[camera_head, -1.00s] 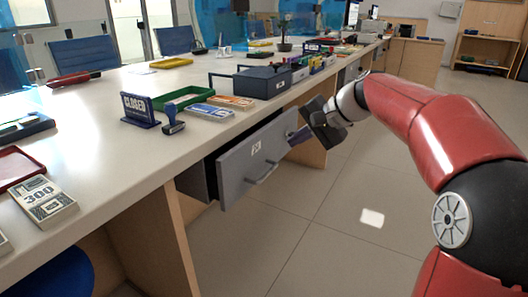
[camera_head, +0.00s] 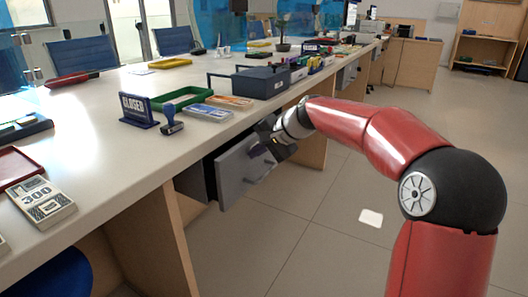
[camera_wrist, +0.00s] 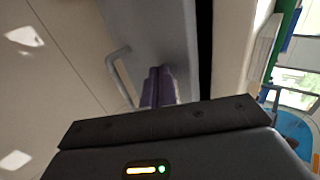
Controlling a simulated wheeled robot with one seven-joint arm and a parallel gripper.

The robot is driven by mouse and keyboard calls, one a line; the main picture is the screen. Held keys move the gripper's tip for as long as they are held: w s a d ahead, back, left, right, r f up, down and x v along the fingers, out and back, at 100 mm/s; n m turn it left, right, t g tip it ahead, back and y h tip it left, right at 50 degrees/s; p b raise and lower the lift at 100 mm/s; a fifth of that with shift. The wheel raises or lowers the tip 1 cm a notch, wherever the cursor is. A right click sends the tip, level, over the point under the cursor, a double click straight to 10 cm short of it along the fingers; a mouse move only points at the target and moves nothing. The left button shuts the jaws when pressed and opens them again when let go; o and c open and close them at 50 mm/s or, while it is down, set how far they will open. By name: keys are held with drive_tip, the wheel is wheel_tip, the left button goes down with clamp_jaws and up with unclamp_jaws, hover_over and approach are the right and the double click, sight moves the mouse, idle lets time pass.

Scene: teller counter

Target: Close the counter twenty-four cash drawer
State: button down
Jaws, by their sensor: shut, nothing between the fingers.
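The grey cash drawer (camera_head: 232,182) under the counter stands open, its front panel out from the counter's front. Its bar handle (camera_head: 262,172) is partly behind my gripper in the head view and shows clearly in the wrist view (camera_wrist: 122,78). My gripper (camera_head: 258,150) is at the upper part of the drawer front, with its shut, empty purple fingers (camera_wrist: 158,86) pointing at the panel beside the handle. I cannot tell whether the fingertips touch the panel. The drawer's label is hidden by my gripper.
The counter top (camera_head: 95,100) overhangs the drawer. A closed sign (camera_head: 138,110), a stamp (camera_head: 171,120), a green tray (camera_head: 182,99) and a dark cash box (camera_head: 262,82) stand near its edge.

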sight(247, 143)
drive_tip(key=shift+w+a+r+p, duration=0.1)
drive_tip(key=shift+w+a+p, duration=0.6)
drive_tip(key=shift+a, duration=0.3)
drive_tip(key=shift+w+a+p, duration=0.6)
drive_tip(key=shift+a+p, duration=0.15)
drive_tip(key=shift+a, duration=0.2)
